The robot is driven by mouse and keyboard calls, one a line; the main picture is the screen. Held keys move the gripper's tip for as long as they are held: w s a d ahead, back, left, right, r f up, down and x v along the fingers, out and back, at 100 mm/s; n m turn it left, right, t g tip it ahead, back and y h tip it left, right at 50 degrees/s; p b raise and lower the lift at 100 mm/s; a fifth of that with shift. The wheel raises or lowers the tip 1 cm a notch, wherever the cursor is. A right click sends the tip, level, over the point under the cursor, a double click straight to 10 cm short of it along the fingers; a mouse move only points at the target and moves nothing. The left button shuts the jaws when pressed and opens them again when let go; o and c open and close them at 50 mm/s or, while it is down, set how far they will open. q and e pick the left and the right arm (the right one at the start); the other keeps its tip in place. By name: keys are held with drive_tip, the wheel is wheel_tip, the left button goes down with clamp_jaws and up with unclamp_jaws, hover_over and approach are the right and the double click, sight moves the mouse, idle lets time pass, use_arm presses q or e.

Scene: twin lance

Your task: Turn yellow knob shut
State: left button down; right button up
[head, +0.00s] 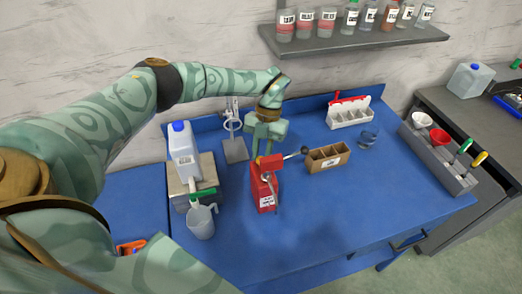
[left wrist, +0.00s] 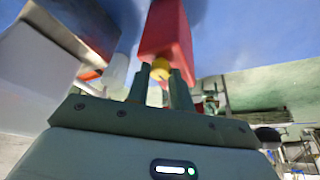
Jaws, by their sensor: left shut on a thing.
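A red upright device (head: 264,190) with a white label and a lever with a dark ball end stands on the blue table. The device also shows in the left wrist view (left wrist: 166,32). The yellow knob (left wrist: 160,67) is on the device and sits between my left fingers in the left wrist view. My left gripper (head: 259,152) reaches over the table from behind the device and is shut on the knob. In the head view the fingers mostly hide the knob. My right gripper is not in view.
A wooden divided box (head: 328,161) stands right of the device. A white jug with a blue cap (head: 183,145) rests on a stand at left, with a clear pitcher (head: 201,222) in front. A metal stand (head: 235,147) is behind. The front right table is clear.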

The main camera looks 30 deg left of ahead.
use_arm(q)
drive_tip(key=shift+d+m, duration=0.1)
drive_tip(key=shift+m, duration=0.5)
drive_tip(key=c, duration=1.2)
unclamp_jaws()
drive_tip(key=shift+y, duration=0.3)
drive_tip(key=v, duration=0.7)
drive_tip(key=shift+r, duration=0.25)
drive_tip(key=shift+w, duration=0.1)
